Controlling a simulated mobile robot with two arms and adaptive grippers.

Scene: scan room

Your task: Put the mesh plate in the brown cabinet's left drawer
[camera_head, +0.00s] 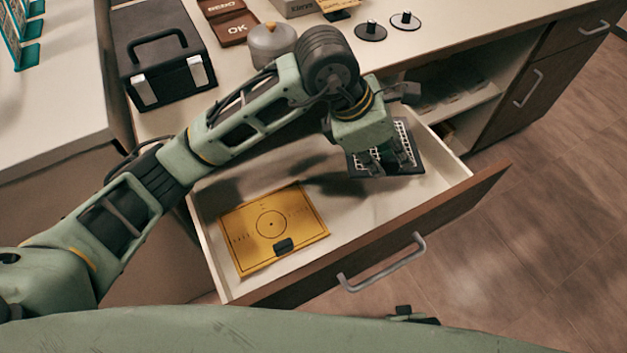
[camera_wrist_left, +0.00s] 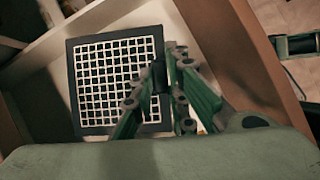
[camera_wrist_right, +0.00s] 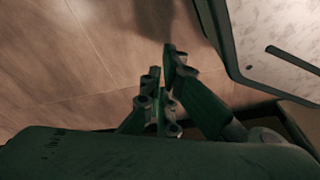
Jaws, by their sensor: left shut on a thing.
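The mesh plate (camera_head: 403,131) is a black square frame with a white grid. It is over the right part of the open drawer (camera_head: 350,205) of the brown cabinet; I cannot tell whether it touches the drawer floor. My left gripper (camera_head: 402,163) is shut on its edge, and its wrist partly hides the plate. In the left wrist view the plate (camera_wrist_left: 115,85) lies left of the fingertips (camera_wrist_left: 165,66), its grid facing the camera. My right gripper (camera_wrist_right: 162,62) shows only in its wrist view, fingers close together and empty, above the wooden floor.
A yellow plate (camera_head: 272,222) with a black handle lies in the drawer's left part. A black toolbox (camera_head: 160,52), a round lidded pot (camera_head: 270,44) and black knobbed discs (camera_head: 405,20) stand on the counter. Bare drawer floor separates the two plates.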

